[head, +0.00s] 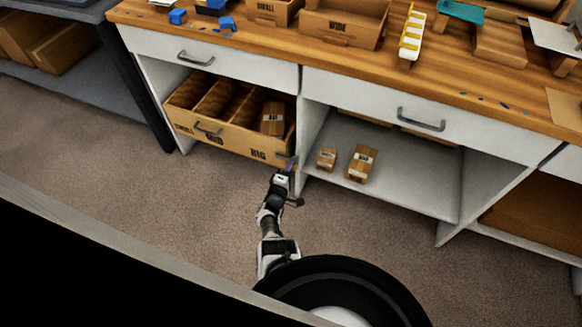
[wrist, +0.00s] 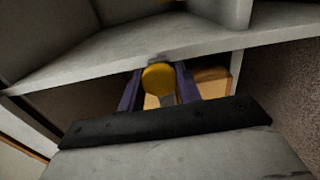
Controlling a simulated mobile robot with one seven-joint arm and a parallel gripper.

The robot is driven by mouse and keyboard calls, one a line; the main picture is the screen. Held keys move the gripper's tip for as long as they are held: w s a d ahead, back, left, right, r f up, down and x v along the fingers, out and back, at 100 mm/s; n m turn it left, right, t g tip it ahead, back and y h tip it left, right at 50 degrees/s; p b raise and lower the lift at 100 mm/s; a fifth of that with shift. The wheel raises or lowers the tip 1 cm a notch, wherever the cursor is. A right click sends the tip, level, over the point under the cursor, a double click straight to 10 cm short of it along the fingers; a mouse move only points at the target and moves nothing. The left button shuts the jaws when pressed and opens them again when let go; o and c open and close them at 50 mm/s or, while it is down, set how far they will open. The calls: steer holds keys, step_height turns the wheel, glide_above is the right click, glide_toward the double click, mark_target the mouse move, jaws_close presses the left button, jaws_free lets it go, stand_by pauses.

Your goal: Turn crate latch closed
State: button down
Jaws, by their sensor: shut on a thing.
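The wooden crate (head: 232,141) sits in the open bay under the left drawer. Its front reads MID and BIG, and it has a dark handle. Dividers split it into compartments, and a small box (head: 272,118) lies in the right one. In the wrist view, a round yellow knob (wrist: 158,76), apparently the crate latch, sits between my two purple fingers. My gripper (head: 291,164) is at the crate's right front end, shut on this knob; it also shows in the wrist view (wrist: 157,88). The latch is too small and covered in the head view to tell its angle.
Two small boxes stand on the white shelf of the bay to the right, a smaller one (head: 326,159) and a larger one (head: 362,163). A white upright panel is close to my gripper's right. The wooden worktop (head: 270,48) above holds trays and blue pieces. The carpet in front is clear.

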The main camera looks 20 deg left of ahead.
steer(key=c, duration=1.1)
jaws_free()
steer(key=shift+w, duration=0.1)
steer(key=shift+o, duration=0.2)
steer(key=s+p, duration=0.6)
steer(key=s, duration=0.8)
steer(key=shift+a, duration=0.2)
